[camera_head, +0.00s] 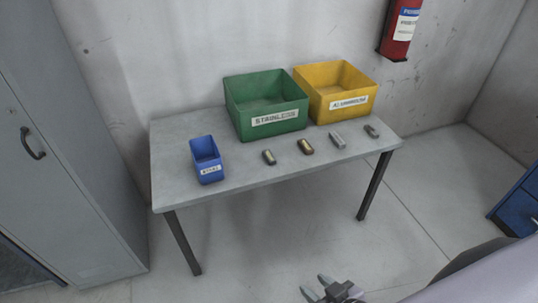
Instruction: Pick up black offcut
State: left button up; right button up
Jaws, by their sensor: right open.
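Several small offcuts lie in a row along the front right of the grey table (235,178). From left to right they are a dark one (268,157), a dark brownish one (306,147), a light grey one (338,140) and a dark grey one (372,131). They are too small to tell surely which is the black offcut. My right gripper (313,283) is at the bottom of the view, in front of and apart from the table. Its two fingers are spread and nothing is between them. My left gripper is out of view.
A green bin (265,105) labelled STAINLESS and a yellow bin (336,92) stand at the table's back. A small blue bin (206,160) stands at the left. A grey cabinet (70,150) is left of the table. The floor in front is clear.

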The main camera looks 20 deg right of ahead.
aim_at(269, 157)
jog(key=i+l, duration=0.1)
jog(key=l, duration=0.8)
jog(key=i+l+u, duration=0.1)
jog(key=l, duration=0.85)
jog(key=i+l, duration=0.1)
jog(key=l, duration=0.8)
jog(key=i+l, duration=0.55)
jog(key=l, duration=0.15)
